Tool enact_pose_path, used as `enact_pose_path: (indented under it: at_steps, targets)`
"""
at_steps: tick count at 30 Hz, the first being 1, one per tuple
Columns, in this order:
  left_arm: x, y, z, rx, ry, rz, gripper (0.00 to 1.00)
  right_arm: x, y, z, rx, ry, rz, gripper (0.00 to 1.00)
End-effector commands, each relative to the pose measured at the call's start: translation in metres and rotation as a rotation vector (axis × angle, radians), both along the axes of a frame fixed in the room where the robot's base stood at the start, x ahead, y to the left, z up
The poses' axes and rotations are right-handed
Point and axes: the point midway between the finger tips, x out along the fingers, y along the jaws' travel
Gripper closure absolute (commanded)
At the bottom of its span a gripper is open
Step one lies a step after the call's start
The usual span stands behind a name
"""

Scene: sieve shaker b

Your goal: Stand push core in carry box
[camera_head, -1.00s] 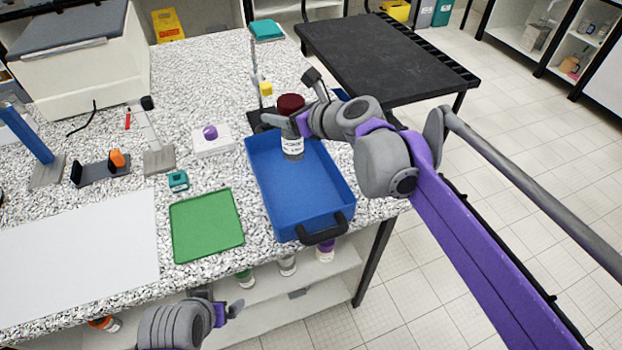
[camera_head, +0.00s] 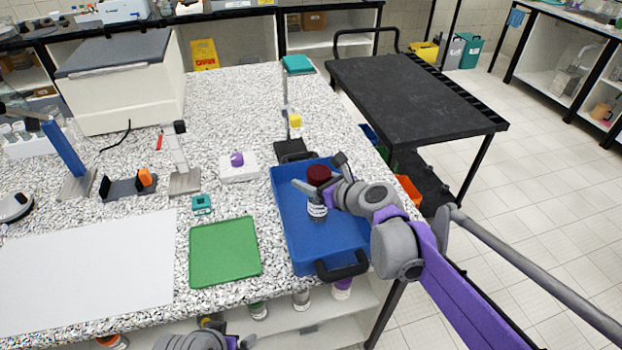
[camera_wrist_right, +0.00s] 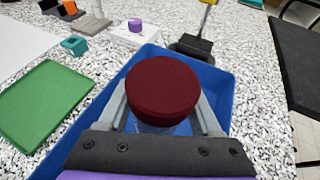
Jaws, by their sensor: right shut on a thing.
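The push core (camera_head: 318,204) is a clear, labelled tube with a dark red cap, upright in my right gripper (camera_head: 318,190). The right gripper is shut on it, with a finger on either side below the cap, as the right wrist view shows of the push core (camera_wrist_right: 163,92). The carry box (camera_head: 345,235) is a blue open tray with a black handle at its near end. The push core is over or inside the box; I cannot tell whether its base touches the floor. My left gripper (camera_head: 232,342) is partly in view at the bottom edge; its fingers are unclear.
A green tray (camera_head: 225,252) lies left of the box. A teal block (camera_head: 202,204), a white block with a purple knob (camera_head: 238,167) and a black-based stand (camera_head: 292,149) are nearby. A black cart (camera_head: 410,95) stands at the right. Several bottles sit on the shelf below.

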Motion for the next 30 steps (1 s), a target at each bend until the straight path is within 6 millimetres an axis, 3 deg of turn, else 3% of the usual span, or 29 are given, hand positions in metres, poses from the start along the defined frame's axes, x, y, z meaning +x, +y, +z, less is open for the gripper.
enact_pose_path:
  at_steps: [5,6,10,21,30]
  targets:
    - [0.000,0.000,-0.003,0.000,0.001,0.000,0.02,0.000,0.000,-0.004,0.001,0.001,0.000,1.00]
    - [0.000,0.000,-0.002,0.000,0.001,0.000,0.02,0.000,0.000,-0.003,0.000,0.000,0.000,0.29]
    - [0.000,0.000,-0.002,0.000,0.001,0.000,0.02,0.000,0.000,-0.003,0.000,0.000,0.000,0.06]
    - [0.000,0.000,0.002,0.000,-0.001,0.000,0.02,0.000,0.000,0.003,0.000,0.000,0.000,0.04]
    - [0.000,0.000,0.003,0.000,-0.001,0.000,0.02,-0.038,-0.033,0.022,0.001,0.000,-0.004,0.04]
